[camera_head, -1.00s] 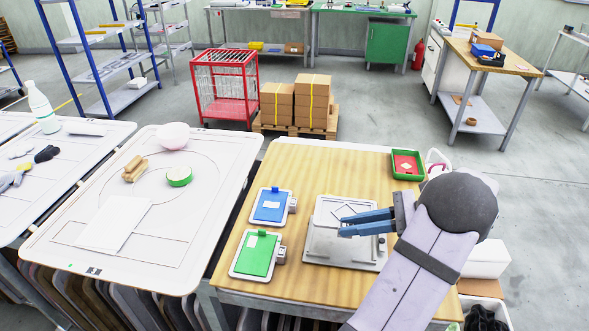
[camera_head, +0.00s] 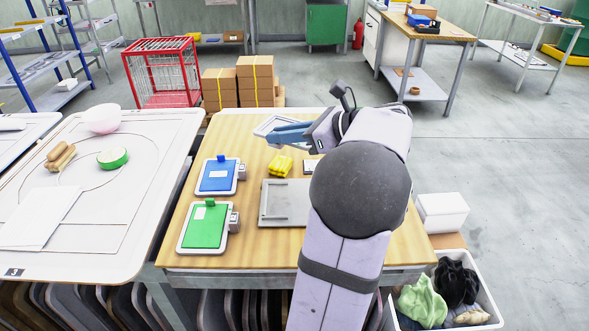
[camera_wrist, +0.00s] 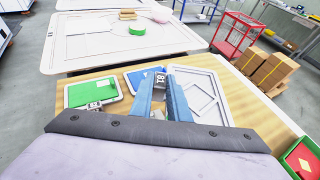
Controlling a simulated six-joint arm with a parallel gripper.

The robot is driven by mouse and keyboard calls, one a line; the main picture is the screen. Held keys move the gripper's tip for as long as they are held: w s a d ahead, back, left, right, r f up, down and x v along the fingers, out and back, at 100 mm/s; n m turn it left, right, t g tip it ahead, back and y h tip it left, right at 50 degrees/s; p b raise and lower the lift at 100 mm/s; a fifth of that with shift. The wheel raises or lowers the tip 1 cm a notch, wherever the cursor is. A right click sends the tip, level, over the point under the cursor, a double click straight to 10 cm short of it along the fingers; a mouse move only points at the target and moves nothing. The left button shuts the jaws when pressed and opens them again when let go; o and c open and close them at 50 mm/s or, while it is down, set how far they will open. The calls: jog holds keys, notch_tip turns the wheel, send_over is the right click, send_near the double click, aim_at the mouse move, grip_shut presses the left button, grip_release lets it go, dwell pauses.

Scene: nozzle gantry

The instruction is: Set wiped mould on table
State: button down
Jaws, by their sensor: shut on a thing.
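The mould is a pale flat plate with a raised square outline (camera_wrist: 203,98). In the head view its light frame (camera_head: 266,124) shows at my blue fingertips, above the far part of the wooden table (camera_head: 185,252). My gripper (camera_head: 283,132) is shut on the mould's grey block marked 81, which shows between the fingers (camera_wrist: 165,90) in the wrist view. I cannot tell the exact height of the mould over the table. My arm hides part of the table's right side.
A blue plate (camera_head: 217,176) and a green plate (camera_head: 205,226) lie on the table's left. A grey fixture (camera_head: 285,203) and a yellow item (camera_head: 280,166) lie mid-table. A green tray with a red inside (camera_wrist: 302,160) stands at the wrist view's lower right.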

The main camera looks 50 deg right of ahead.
jog(key=d+m+h, duration=0.2)
jog(key=d, duration=0.1)
jog(key=d+m+h, duration=0.1)
jog(key=d+h, duration=0.1)
jog(key=s+d+m+h, duration=0.1)
jog(key=d+m+h, duration=0.1)
jog(key=d, duration=0.1)
jog(key=shift+d+m, duration=0.3)
jog(key=s+d+f+m+g+h, duration=0.3)
jog(key=s+d+m+h, duration=0.3)
jog(key=d, duration=0.3)
jog(key=shift+s+d+f+m+h, duration=0.4)
jog(key=shift+s+f+h, duration=0.2)
jog(key=shift+f+h, duration=0.15)
jog(key=shift+f, duration=0.15)
jog(key=shift+f+b, duration=1.6)
jog(key=shift+f, duration=3.3)
jog(key=shift+f, duration=0.15)
jog(key=c, duration=2)
grip_release()
jog(key=shift+g, duration=0.3)
